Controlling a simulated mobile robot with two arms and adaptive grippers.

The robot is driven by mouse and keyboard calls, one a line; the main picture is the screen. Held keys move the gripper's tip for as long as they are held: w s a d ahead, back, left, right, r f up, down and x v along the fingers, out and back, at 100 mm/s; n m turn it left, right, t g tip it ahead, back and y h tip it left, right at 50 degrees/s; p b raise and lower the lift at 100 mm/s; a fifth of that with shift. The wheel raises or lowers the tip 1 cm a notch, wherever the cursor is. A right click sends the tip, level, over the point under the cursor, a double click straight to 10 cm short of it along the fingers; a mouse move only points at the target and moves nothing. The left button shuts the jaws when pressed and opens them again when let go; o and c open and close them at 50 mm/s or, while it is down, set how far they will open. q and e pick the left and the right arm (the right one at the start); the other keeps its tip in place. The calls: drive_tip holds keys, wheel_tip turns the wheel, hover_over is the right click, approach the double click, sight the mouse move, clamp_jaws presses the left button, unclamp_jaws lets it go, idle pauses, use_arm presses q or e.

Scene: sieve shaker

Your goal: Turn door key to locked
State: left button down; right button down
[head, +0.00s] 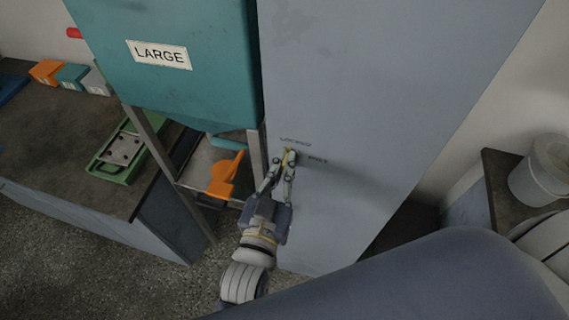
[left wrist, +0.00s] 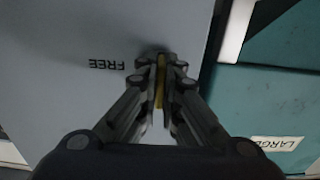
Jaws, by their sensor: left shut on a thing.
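The door (head: 350,95) is a large flat blue-grey panel. A small yellow key (head: 290,156) sits at its face, mostly hidden by my fingers. In the left wrist view the key (left wrist: 160,82) shows as a narrow yellow strip between the fingertips. My left gripper (head: 288,160) is shut on the key, close against the door. A blurred label, seemingly LOCKED (head: 295,142), is just above the fingertips. A FREE label (head: 317,160) is to their right; it reads upside down in the left wrist view (left wrist: 107,65). The key's exact angle is hard to tell. My right gripper is out of view.
A teal box marked LARGE (head: 225,85) stands on a metal frame left of the door. An orange object (head: 223,184) sits under it. A dark bench (head: 60,150) with a green tray (head: 118,172) is at left. A white bucket (head: 540,177) stands at right.

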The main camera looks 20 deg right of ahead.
use_arm(q)
drive_tip(key=c, duration=1.8)
unclamp_jaws()
drive_tip(key=shift+f, duration=0.1)
drive_tip(key=shift+w, duration=0.1)
drive_tip(key=v, duration=1.2)
